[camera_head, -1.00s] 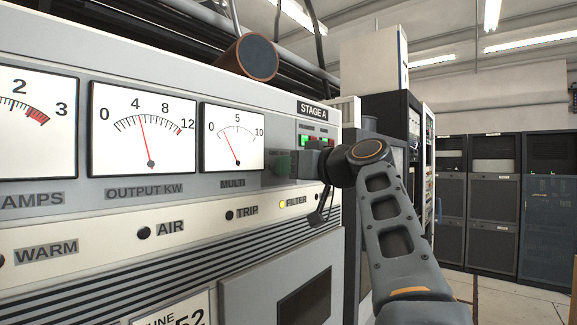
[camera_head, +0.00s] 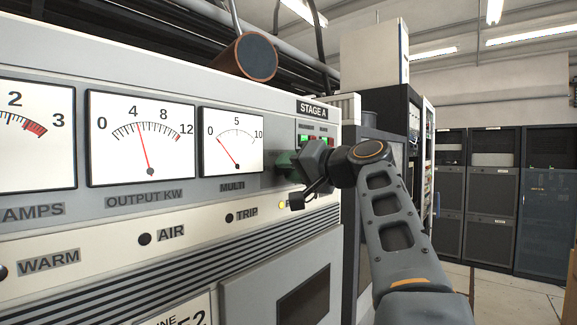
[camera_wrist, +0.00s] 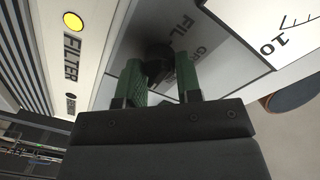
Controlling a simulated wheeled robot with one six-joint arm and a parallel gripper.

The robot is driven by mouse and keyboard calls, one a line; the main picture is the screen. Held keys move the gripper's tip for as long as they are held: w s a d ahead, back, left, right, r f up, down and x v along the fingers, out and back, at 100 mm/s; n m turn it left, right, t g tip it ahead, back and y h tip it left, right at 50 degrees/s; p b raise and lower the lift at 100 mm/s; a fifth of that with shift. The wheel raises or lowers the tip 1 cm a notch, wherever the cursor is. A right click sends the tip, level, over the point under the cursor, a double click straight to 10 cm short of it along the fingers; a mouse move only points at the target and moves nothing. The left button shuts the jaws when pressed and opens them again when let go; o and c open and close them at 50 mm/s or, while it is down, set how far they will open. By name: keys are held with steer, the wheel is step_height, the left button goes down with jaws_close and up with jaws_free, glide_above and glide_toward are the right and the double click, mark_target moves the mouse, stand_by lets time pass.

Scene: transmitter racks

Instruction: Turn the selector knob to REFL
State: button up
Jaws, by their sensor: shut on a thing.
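The black selector knob (camera_wrist: 158,62) sits on the grey panel below the STAGE A plate, right of the MULTI meter (camera_head: 231,140). My gripper (camera_wrist: 159,72) has its green fingers on either side of the knob and is shut on it; they also show in the head view at the panel, where my wrist hides the knob. Near the knob, panel lettering reading "FIL" (camera_wrist: 186,17) and "GR" is partly visible in the wrist view. I cannot read a REFL mark or the knob's pointer. The MULTI needle points near 0.
The lit yellow FILTER lamp (camera_wrist: 73,21) is below the knob. Red and green indicators (camera_head: 314,140) lie just above my wrist.

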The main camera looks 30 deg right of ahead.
steer(key=shift+m, duration=0.3)
stand_by(0.4)
steer(key=o, duration=0.9)
steer(key=shift+o, duration=0.2)
steer(key=shift+s, duration=0.1)
steer(key=b+v, duration=0.3)
steer(key=v, duration=1)
steer(key=shift+s+d, duration=0.15)
steer(key=shift+s, duration=0.2)
